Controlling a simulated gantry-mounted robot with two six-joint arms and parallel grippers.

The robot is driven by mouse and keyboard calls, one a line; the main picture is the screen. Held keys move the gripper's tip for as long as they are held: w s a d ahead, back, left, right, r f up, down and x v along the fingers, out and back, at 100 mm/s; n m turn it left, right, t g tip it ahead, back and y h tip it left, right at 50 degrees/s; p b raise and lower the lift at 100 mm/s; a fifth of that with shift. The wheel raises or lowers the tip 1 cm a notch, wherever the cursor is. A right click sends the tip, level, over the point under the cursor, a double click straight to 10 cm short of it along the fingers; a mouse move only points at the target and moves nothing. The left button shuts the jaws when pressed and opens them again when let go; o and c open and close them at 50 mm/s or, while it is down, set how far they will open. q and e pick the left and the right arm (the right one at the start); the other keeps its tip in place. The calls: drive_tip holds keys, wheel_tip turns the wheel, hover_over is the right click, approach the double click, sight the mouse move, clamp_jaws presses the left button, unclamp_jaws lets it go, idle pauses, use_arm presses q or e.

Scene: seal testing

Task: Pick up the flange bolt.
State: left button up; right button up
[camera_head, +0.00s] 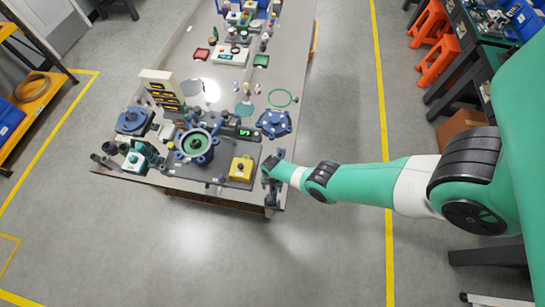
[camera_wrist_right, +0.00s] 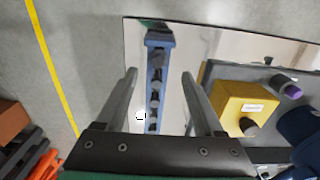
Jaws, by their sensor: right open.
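Several dark bolts stand in a row on a narrow blue rack (camera_wrist_right: 152,93) in the right wrist view; I take these to be the flange bolts, such as the dark bolt (camera_wrist_right: 158,60) near the far end. My right gripper (camera_wrist_right: 158,77) is open, with one finger to each side of the rack in that view, and nothing is held. In the head view the right gripper (camera_head: 271,190) is at the table's near right corner and hides most of the rack. My left gripper is not in view.
A yellow box (camera_head: 241,168) with a dark button stands left of the right gripper on a dark plate. A blue flange (camera_head: 274,123) lies farther back. A green-topped housing (camera_head: 196,144) and a teal vise (camera_head: 140,157) crowd the left. The table edge is close to the gripper.

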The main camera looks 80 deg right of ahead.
sight(273, 192)
drive_tip(key=f+b, duration=0.4)
drive_tip(key=f, duration=0.1)
drive_tip(key=shift+s+a, duration=0.15)
drive_tip(key=shift+a, duration=0.05)
drive_tip(key=shift+r, duration=0.2)
clamp_jaws()
